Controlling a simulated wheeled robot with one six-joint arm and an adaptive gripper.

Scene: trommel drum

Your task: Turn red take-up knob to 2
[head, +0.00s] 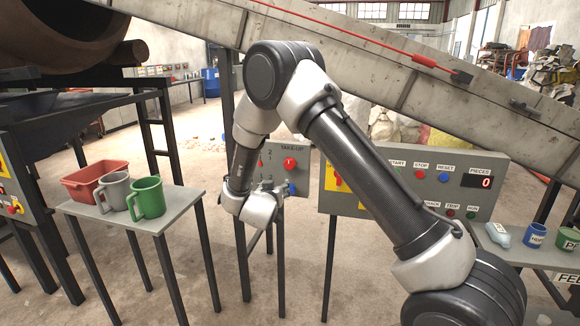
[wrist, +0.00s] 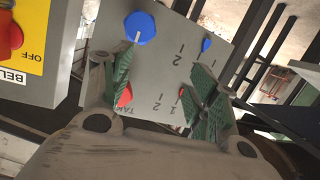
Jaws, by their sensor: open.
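The grey TAKE-UP panel (head: 271,149) stands near the middle of the head view, partly behind my arm. Its red take-up knob (head: 290,163) sits above a blue knob (head: 292,188). In the wrist view the panel appears nearly upside down. There the red knob (wrist: 124,96) is partly hidden behind my left finger, so its pointer is unclear. Small red (wrist: 181,91) and blue (wrist: 206,45) markers sit beside the figures 1 and 2. My gripper (wrist: 160,72) is open and empty in front of the panel, its fingers spread. The red knob lies near the left finger; contact cannot be told.
A control panel (head: 482,209) with buttons and a PIECES display stands right of the TAKE-UP panel. A yellow OFF plate (wrist: 32,62) with a red knob is at the wrist view's left. A small table (head: 178,214) with mugs and a red bin stands left.

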